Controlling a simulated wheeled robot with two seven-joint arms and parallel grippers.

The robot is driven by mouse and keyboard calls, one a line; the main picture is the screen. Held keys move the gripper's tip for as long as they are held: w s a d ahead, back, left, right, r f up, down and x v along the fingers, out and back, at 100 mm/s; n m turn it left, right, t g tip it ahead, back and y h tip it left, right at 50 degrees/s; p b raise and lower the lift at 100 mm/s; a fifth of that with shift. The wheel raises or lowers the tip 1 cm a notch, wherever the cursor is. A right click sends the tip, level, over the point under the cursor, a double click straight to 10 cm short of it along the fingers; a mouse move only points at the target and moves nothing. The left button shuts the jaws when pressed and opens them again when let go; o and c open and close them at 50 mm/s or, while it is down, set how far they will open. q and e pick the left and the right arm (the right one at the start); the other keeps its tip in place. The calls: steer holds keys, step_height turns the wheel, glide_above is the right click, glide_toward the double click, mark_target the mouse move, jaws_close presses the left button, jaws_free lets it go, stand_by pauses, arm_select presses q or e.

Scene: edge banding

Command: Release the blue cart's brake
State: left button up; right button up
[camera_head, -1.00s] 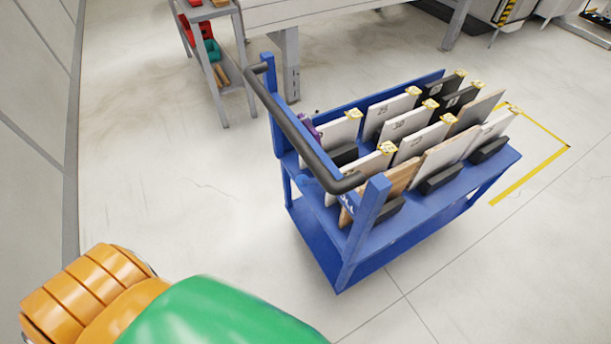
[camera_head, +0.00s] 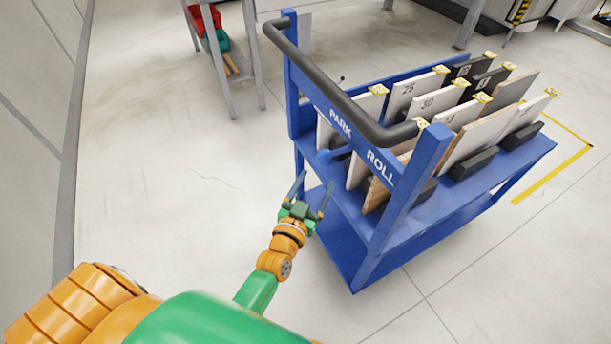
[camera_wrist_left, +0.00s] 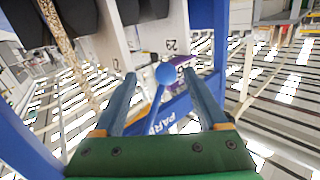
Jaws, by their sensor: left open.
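The blue cart (camera_head: 400,215) stands in the middle of the head view, with a black push handle (camera_head: 340,95) and a crossbar marked PARK (camera_head: 340,122) and ROLL (camera_head: 381,168). The brake lever with a round blue knob (camera_head: 326,157) shows just below the crossbar, nearer the PARK side. My left gripper (camera_head: 318,179) is open and empty, in front of the cart's handle end, just short of the knob. In the left wrist view the knob (camera_wrist_left: 165,73) appears between the open fingers (camera_wrist_left: 162,78), its thin rod running down toward the PARK lettering. My right gripper is not in view.
The cart carries several upright panels (camera_head: 470,140) with yellow tags and black blocks. A grey shelf (camera_head: 222,62) with red and teal bins stands at the back left. Yellow floor tape (camera_head: 550,175) lies right of the cart. The floor left of the cart is clear.

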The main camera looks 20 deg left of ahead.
mark_target(322, 161)
arm_select(q)
steer(key=shift+w+a+r+t, duration=0.2)
steer(key=shift+a+r, duration=0.05)
steer(key=shift+r, duration=0.25)
steer(key=shift+w+a+r+t, duration=0.2)
steer(key=shift+r, duration=0.25)
steer(key=w+b, duration=0.1)
steer(key=w, duration=0.5)
steer(key=shift+w+r, duration=0.1)
steer(key=shift+w, duration=0.25)
jaws_close()
